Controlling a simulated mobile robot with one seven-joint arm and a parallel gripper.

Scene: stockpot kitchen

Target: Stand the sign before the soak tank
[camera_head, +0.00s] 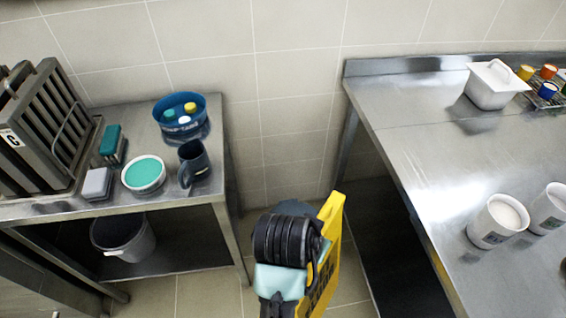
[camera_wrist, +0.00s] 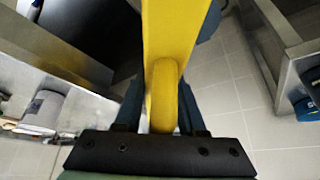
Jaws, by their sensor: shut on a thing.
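The yellow sign (camera_head: 327,254) is in the lower middle of the head view, upright or slightly tilted, with dark lettering low on its face. My gripper (camera_wrist: 163,112) is shut on the sign's rounded yellow handle. The sign's yellow panel (camera_wrist: 172,32) rises past the fingers in the wrist view. In the head view my own arm and wrist hide the fingers and part of the sign. I cannot tell which thing is the soak tank. Whether the sign's foot touches the floor is hidden.
A steel table (camera_head: 222,158) at left bears a slatted rack (camera_head: 45,125), a blue tub (camera_head: 181,126), a dark mug (camera_head: 193,163) and a green-topped bowl (camera_head: 143,174). A grey bucket (camera_head: 124,238) sits beneath. A steel counter (camera_head: 430,150) at right bears white canisters (camera_head: 497,219). Tiled floor (camera_head: 215,295) lies between.

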